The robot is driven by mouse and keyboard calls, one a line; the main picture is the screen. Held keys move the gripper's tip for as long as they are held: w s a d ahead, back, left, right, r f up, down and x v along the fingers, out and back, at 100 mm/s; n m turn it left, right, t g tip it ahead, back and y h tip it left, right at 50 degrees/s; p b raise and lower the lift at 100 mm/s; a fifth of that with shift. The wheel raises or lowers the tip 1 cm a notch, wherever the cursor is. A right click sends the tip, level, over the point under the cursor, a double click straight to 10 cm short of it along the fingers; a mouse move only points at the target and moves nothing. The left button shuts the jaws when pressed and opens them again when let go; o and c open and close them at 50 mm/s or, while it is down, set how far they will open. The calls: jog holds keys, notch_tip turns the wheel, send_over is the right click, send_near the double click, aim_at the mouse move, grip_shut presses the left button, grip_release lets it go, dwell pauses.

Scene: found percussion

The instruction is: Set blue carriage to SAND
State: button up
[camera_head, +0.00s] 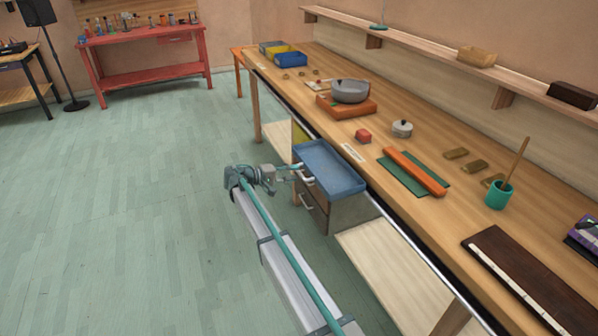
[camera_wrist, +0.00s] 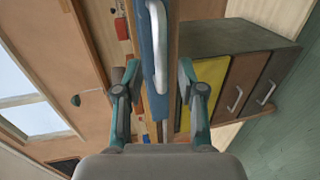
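The blue carriage (camera_head: 330,168) is a shallow blue tray at the bench's front edge, above a grey drawer unit. Its pale handle (camera_wrist: 158,45) runs along its near side, and its blue face (camera_wrist: 147,75) shows behind the handle in the wrist view. My gripper (camera_head: 301,172) is at this handle, reaching in from the left in the head view. In the wrist view my gripper (camera_wrist: 158,78) is open, with one finger on each side of the handle; contact cannot be told. A white label (camera_head: 352,152) lies on the bench beside the carriage, its lettering too small to read.
The drawer unit (camera_head: 345,212) has brown fronts and a yellow panel (camera_wrist: 208,85). Another white label (camera_head: 262,67) lies farther along the bench edge.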

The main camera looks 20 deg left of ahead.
aim_at(299, 173)
jog(key=shift+x, duration=1.65)
grip_shut()
